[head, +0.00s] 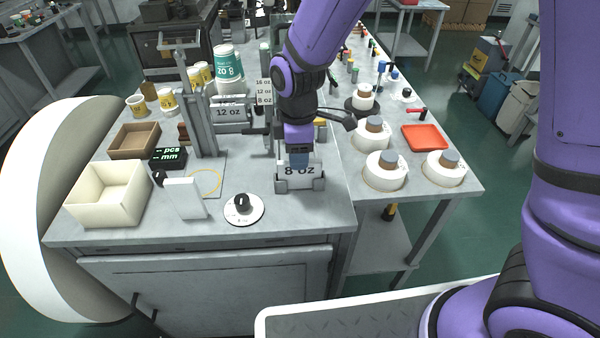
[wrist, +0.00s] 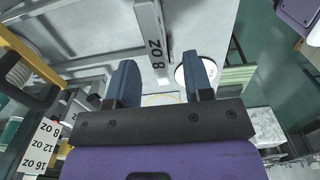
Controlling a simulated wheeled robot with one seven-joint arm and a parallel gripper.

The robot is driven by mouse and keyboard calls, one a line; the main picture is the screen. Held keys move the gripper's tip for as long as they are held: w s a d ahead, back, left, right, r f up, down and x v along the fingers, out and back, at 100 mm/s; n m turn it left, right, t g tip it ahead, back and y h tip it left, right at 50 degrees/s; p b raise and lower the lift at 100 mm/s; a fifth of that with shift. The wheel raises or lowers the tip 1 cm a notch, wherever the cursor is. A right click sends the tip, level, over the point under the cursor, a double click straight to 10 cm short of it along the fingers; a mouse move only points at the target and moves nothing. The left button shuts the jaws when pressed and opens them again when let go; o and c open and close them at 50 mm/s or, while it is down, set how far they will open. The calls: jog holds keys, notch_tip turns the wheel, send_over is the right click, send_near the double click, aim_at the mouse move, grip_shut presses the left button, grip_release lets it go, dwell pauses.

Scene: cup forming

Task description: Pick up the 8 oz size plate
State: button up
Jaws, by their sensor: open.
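Whether either finger touches the plate is unclear.
A 12 oz plate (head: 228,113) stands behind to the left. A label strip (head: 264,92) lists sizes close to my arm. A round dial (head: 244,209) and a cream box (head: 108,194) lie left. White rolls (head: 385,172) and a red tray (head: 424,138) are right.

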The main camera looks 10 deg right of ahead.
send_over(300, 186)
jog(key=shift+w+f, duration=0.2)
jog(key=shift+f, duration=1.1)
jog(key=shift+w+f, duration=0.2)
jog(key=shift+f, duration=1.05)
grip_shut()
